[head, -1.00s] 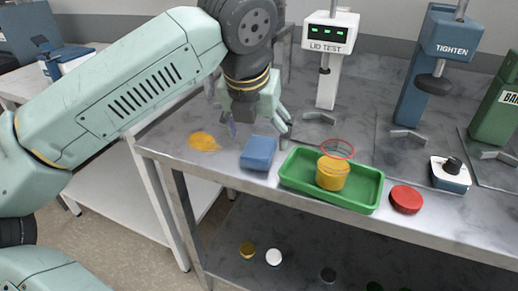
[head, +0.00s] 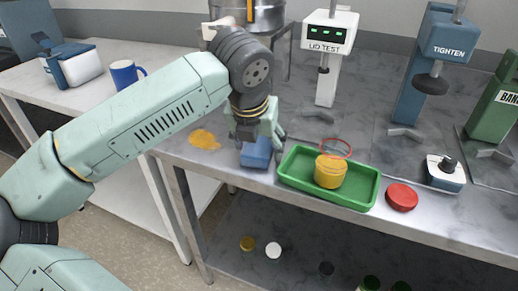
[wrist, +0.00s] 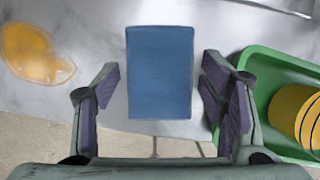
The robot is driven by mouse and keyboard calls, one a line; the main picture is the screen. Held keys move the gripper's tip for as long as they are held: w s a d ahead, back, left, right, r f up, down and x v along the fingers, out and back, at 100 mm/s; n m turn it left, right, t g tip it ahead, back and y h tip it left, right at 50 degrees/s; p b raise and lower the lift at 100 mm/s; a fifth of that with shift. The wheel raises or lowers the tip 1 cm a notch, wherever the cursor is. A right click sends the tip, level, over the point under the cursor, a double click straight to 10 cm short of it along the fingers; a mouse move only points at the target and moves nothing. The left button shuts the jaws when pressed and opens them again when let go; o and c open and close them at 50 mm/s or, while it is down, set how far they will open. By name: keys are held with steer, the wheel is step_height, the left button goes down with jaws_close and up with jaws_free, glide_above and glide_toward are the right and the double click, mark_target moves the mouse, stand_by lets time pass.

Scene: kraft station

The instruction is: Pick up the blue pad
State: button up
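The blue pad (head: 256,153) lies on the grey marbled bench top near its front edge. In the wrist view the blue pad (wrist: 160,72) sits between the two fingers, with a gap on each side. My gripper (wrist: 160,95) is open and empty, above the pad and pointing down. In the head view my gripper (head: 258,134) hides the pad's far part.
A green tray (head: 350,197) with a yellow jar (head: 331,171) stands close to the right of the pad. An orange spill (head: 204,139) lies to the left. A red lid (head: 402,196) is right of the tray. The LID TEST stand (head: 327,62) rises behind.

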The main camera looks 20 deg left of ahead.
mark_target(260, 142)
steer(key=c, duration=0.8)
steer(key=shift+r, duration=0.1)
steer(key=shift+r+b, duration=0.35)
steer(key=shift+r, duration=0.25)
step_height(260, 142, up, 2)
steer(key=shift+r+b, duration=0.1)
steer(key=shift+b, duration=0.35)
steer(key=s+a+b, duration=0.1)
steer(key=s+a, duration=0.1)
steer(key=s, duration=0.2)
steer(key=s+a+r+b, duration=0.1)
steer(key=s+a, duration=0.1)
steer(key=s, duration=0.3)
steer(key=s+a+b, duration=0.1)
steer(key=s+a, duration=0.2)
steer(key=s, duration=0.2)
steer(key=shift+s+r+b, duration=0.2)
steer(key=shift+b, duration=0.2)
steer(key=o, duration=0.5)
steer(key=c, duration=0.5)
steer(key=shift+o, duration=0.2)
